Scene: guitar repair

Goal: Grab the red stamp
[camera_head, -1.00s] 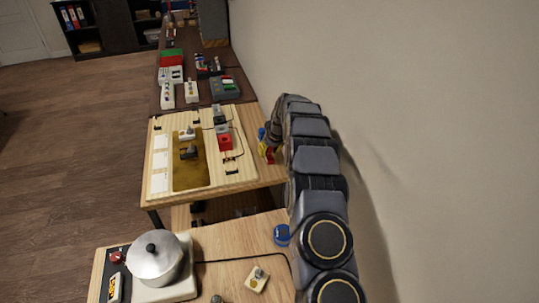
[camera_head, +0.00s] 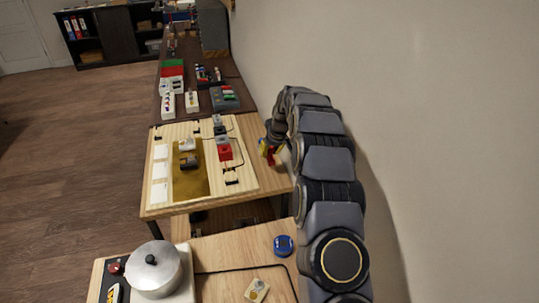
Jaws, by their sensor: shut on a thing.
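A small red stamp (camera_head: 271,155) shows at the tip of my gripper (camera_head: 273,143), at the right edge of the wooden table by the wall. My gripper is small and dark here, pointing down, and is shut on the red stamp. Small yellow pieces (camera_head: 264,147) show close beside it. The fingers are too small and partly hidden to make out fully. I cannot tell whether the stamp touches the table.
A pot (camera_head: 153,268) and a blue round object (camera_head: 284,245) are on the nearer table. The wall (camera_head: 440,130) is close on the right.

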